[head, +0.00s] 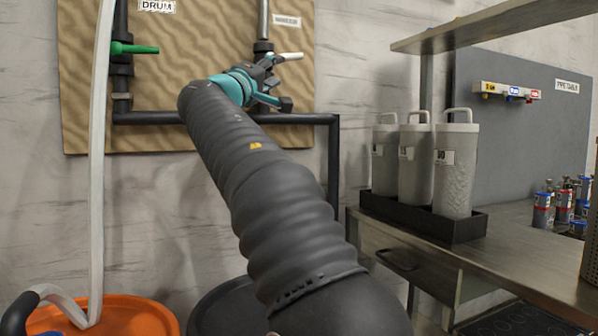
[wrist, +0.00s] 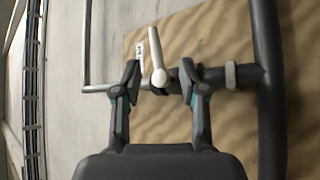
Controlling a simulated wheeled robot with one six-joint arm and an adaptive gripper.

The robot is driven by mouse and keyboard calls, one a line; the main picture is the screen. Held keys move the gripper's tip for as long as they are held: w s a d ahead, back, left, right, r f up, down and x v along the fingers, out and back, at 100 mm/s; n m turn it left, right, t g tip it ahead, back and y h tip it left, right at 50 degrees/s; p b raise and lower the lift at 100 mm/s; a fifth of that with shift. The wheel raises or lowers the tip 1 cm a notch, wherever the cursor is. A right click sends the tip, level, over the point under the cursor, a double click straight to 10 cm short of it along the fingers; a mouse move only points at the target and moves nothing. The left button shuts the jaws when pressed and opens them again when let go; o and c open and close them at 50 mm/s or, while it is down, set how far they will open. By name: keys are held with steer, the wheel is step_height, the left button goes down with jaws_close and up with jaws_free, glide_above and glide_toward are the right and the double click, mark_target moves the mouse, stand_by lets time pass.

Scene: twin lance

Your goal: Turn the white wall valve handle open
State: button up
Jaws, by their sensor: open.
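The white valve handle (head: 289,56) sticks out to the right from a vertical pipe on the wall board in the head view. It lies crosswise to its pipe. In the wrist view the white handle (wrist: 155,52) points up from its round hub, between the two fingers. My gripper (head: 275,84) is at the valve, just below the handle in the head view, and hides part of the valve body. In the wrist view my gripper (wrist: 160,72) is open, with a gap on each side of the hub. I cannot tell the depth between fingertips and handle.
A green-handled valve (head: 135,48) is on the pipe at the left, beside a pale hose (head: 98,150) running down to an orange drum (head: 130,315). A dark horizontal pipe (head: 150,118) runs below. A steel bench (head: 520,250) with white canisters (head: 415,165) stands at right.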

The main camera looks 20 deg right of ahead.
steer(key=s+d+f+g+y+p, duration=0.1)
steer(key=s+f+y, duration=0.2)
steer(key=f, duration=0.6)
steer(key=s+d+f+g+y+p, duration=0.1)
steer(key=s+f+y, duration=0.3)
steer(key=f, duration=0.5)
steer(key=shift+s+d+f+n+g, duration=0.15)
steer(key=shift+s+f+n+g, duration=0.15)
steer(key=shift+s+g, duration=0.55)
steer(key=shift+s, duration=0.15)
